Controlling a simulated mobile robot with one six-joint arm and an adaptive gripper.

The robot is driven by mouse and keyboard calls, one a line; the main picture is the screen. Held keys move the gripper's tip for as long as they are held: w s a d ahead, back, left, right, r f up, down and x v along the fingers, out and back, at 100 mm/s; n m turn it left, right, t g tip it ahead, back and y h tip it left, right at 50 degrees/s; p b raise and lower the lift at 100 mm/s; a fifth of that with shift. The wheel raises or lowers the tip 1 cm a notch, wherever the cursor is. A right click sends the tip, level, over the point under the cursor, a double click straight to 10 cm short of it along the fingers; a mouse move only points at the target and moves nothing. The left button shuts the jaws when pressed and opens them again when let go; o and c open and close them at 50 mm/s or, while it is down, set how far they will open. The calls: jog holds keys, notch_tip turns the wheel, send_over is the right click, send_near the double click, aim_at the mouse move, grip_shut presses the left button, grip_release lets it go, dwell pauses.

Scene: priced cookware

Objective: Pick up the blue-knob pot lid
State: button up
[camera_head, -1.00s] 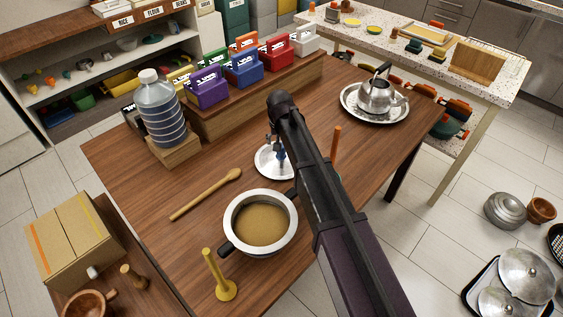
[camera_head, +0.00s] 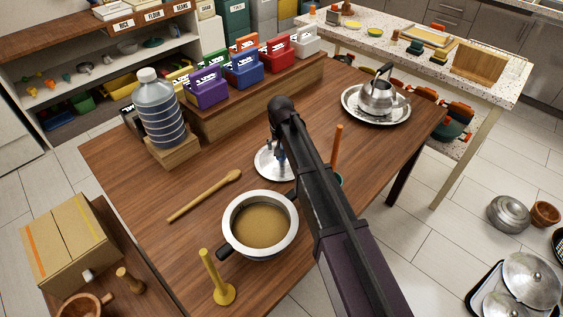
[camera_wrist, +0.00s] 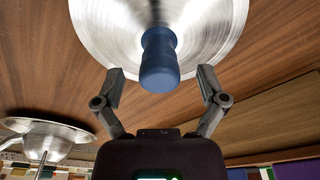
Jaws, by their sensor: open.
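The pot lid is a silver metal disc with a tall blue knob. In the wrist view the knob (camera_wrist: 159,62) stands between the two open fingers of my gripper (camera_wrist: 160,88), and the lid's disc (camera_wrist: 105,28) fills the area beyond it. A gap shows between each finger and the knob. In the head view the lid (camera_head: 264,163) lies on the wooden table behind the pot, partly hidden by my arm. My gripper (camera_head: 279,145) is over the lid there, mostly hidden by my arm.
A cream pot (camera_head: 232,205) with brown contents stands in front of the lid. A wooden spoon (camera_head: 205,195) lies to the left. An orange upright handle (camera_head: 336,146) stands right of my arm. A kettle (camera_head: 377,96) sits on a silver tray at the back right.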

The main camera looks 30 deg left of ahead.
jog(key=shift+w+f+b, duration=0.15)
jog(key=shift+f+b, duration=0.6)
jog(key=shift+f, duration=0.1)
jog(key=shift+w+f+b, duration=0.1)
jog(key=shift+f+b, duration=0.6)
jog(key=shift+f, duration=0.15)
jog(key=shift+a, duration=0.1)
grip_shut()
